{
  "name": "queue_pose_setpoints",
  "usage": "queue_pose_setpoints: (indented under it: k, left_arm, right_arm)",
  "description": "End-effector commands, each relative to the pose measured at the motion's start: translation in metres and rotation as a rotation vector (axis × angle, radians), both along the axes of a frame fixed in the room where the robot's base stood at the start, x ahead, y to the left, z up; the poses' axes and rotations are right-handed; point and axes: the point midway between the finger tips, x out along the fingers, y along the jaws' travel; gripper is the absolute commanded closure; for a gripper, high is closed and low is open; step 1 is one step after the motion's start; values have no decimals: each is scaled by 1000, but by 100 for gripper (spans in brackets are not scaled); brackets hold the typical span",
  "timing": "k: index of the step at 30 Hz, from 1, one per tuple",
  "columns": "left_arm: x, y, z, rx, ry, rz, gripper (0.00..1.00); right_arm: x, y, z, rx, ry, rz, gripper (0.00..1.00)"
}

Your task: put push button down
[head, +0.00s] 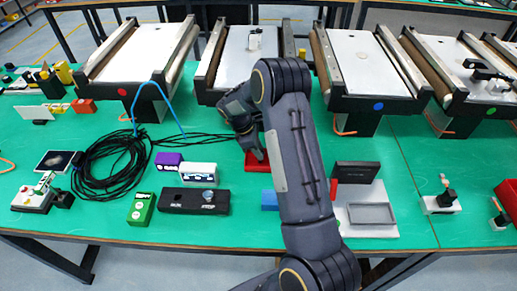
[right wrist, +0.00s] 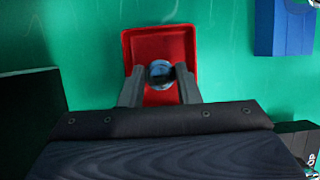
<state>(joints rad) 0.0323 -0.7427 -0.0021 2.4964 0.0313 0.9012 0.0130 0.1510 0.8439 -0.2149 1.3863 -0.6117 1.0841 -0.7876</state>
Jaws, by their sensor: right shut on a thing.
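My right gripper (head: 256,152) reaches down over a small red tray (head: 249,164) on the green table. In the right wrist view its two fingers (right wrist: 159,80) are shut on a small round blue-grey push button (right wrist: 159,70). The red tray (right wrist: 160,42) shows beneath and around the button, within the tray's rim. I cannot tell whether the button touches the tray floor. In the head view the button is hidden by the gripper. My left gripper is not in view.
A black box (head: 194,202), a green box (head: 141,210) and a purple box (head: 168,162) stand left of the tray. A blue block (head: 269,200) is in front of it. A coiled black cable (head: 110,165) lies farther left. Conveyors (head: 238,60) line the back.

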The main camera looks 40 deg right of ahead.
Motion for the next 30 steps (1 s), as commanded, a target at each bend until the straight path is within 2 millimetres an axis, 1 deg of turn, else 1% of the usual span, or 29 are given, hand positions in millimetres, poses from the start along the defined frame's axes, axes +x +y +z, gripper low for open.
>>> queue_pose_setpoints:
  k: [1, 5, 6, 13, 16, 17, 20, 30]
  left_arm:
    - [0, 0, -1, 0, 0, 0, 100]
    - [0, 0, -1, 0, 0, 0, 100]
    - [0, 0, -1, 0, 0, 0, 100]
    - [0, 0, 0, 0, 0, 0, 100]
    - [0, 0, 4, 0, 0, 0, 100]
    - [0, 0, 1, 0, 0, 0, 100]
    - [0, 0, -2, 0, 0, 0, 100]
    - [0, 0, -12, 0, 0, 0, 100]
  right_arm:
    - [0, 0, -1, 0, 0, 0, 68]
    - [0, 0, -1, 0, 0, 0, 51]
    - [0, 0, -1, 0, 0, 0, 49]
    - [0, 0, 0, 0, 0, 0, 49]
    - [0, 0, 6, 0, 0, 0, 49]
    - [1, 1, 6, 0, -2, 1, 49]
    - [6, 5, 18, -1, -4, 2, 49]
    - [23, 27, 85, -1, -5, 2, 49]
